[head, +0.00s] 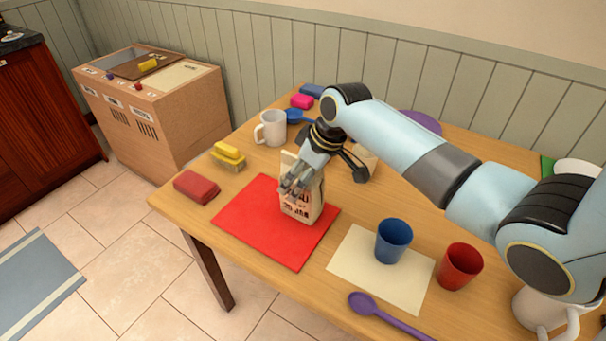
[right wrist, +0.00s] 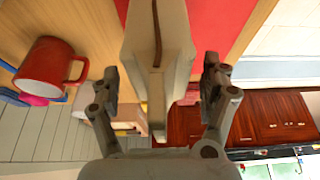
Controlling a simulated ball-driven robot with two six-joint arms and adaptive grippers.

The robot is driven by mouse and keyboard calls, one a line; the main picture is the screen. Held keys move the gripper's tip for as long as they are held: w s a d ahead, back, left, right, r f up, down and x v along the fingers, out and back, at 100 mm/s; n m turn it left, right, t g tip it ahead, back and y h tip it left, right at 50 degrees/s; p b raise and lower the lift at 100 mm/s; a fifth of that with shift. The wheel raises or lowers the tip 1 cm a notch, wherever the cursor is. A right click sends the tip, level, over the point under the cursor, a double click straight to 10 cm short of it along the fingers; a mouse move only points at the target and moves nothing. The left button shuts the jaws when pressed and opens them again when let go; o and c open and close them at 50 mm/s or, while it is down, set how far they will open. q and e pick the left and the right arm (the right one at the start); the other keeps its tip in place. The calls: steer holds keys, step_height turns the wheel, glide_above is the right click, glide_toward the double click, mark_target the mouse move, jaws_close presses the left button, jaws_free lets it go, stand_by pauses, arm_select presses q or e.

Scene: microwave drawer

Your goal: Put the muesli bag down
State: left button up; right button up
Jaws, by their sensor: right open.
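The muesli bag (head: 302,207), a beige pack with dark print, stands upright on the red mat (head: 262,228) on the wooden table. It also shows in the right wrist view (right wrist: 158,45), between the two fingers. My right gripper (head: 292,182) is at the bag's upper part in the head view and hides some of it. In the right wrist view its fingers (right wrist: 160,82) are spread, with visible gaps on both sides of the bag. My left gripper is not in view.
A cream mat (head: 350,270) with a blue cup (head: 393,241) and a red cup (head: 459,266) lie to the right. A purple spoon (head: 385,315) is in front. A red block (head: 196,187), yellow sponge (head: 229,156) and pale mug (head: 270,127) stand left and behind.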

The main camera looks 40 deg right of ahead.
steer(key=p+v, duration=0.1)
steer(key=v, duration=1)
steer(key=shift+d+r, duration=0.1)
steer(key=shift+s+r, duration=0.25)
steer(key=shift+r, duration=0.2)
